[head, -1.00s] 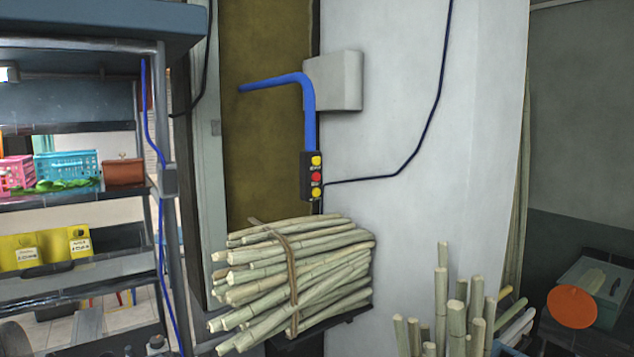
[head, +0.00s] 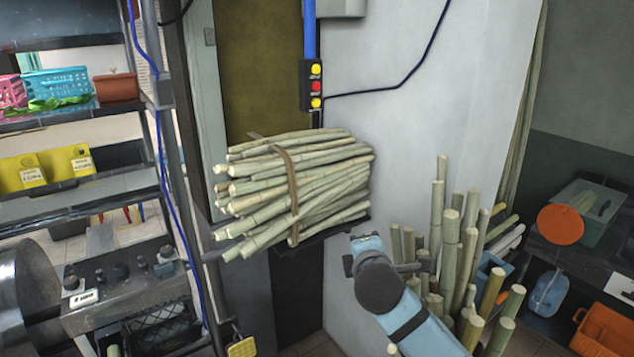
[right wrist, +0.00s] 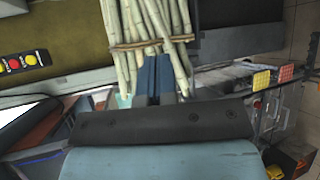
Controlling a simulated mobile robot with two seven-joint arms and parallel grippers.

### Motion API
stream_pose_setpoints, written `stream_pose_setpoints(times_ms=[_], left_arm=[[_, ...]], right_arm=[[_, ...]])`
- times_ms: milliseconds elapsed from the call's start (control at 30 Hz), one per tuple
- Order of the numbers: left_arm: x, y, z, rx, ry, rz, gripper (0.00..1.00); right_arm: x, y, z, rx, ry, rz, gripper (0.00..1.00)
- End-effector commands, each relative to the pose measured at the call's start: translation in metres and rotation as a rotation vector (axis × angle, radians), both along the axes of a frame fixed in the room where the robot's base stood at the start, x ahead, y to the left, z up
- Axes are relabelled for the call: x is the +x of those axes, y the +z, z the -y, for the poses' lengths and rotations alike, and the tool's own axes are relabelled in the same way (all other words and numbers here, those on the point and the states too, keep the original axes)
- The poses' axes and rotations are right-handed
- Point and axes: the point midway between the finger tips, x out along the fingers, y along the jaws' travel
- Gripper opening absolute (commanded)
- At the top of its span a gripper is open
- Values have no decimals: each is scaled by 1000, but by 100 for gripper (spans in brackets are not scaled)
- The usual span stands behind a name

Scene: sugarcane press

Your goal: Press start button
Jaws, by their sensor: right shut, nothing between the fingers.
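A dark switch box (head: 315,87) hangs on the wall edge below a blue conduit. It has a yellow button on top, a red button (head: 316,87) in the middle and a yellow button below. Its labels are too small to read. The box also shows at the left edge of the right wrist view (right wrist: 24,62). My right gripper (head: 362,246) is below and right of the box in the head view, apart from it. In the right wrist view its blue fingers (right wrist: 154,72) are together and empty, in front of the cane bundle. My left gripper is not in view.
A tied cane bundle (head: 300,190) rests on a dark ledge below the box. Upright canes (head: 445,230) stand close behind my right arm. A metal shelf (head: 60,205) and a panel with knobs (head: 120,285) are at left. A yellow block (head: 242,347) is at the bottom.

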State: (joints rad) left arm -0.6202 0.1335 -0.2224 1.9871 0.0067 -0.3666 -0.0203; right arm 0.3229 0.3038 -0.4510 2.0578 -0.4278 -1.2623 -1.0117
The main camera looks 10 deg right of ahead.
Motion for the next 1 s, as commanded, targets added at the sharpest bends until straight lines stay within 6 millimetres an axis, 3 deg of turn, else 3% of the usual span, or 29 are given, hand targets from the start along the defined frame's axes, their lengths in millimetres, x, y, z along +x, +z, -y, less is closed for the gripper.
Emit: stream_pose_setpoints(times_ms=[33, 200, 400, 500, 600, 700, 1000], left_arm=[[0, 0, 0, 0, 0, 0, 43], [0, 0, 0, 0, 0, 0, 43], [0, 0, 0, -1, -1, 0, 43], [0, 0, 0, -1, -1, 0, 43], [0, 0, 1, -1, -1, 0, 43], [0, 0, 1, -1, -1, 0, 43], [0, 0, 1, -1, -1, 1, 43]], right_arm=[[24, 34, 0, -130, 21, 62, 0], [79, 140, -1, -587, 32, 216, 0], [112, 252, 2, -1038, -53, 324, 0], [118, 288, 3, -1184, -100, 346, 0], [121, 310, 4, -1273, -134, 355, 0], [122, 319, 4, -1312, -149, 358, 0], [122, 320, 4, -1316, -150, 357, 0]])
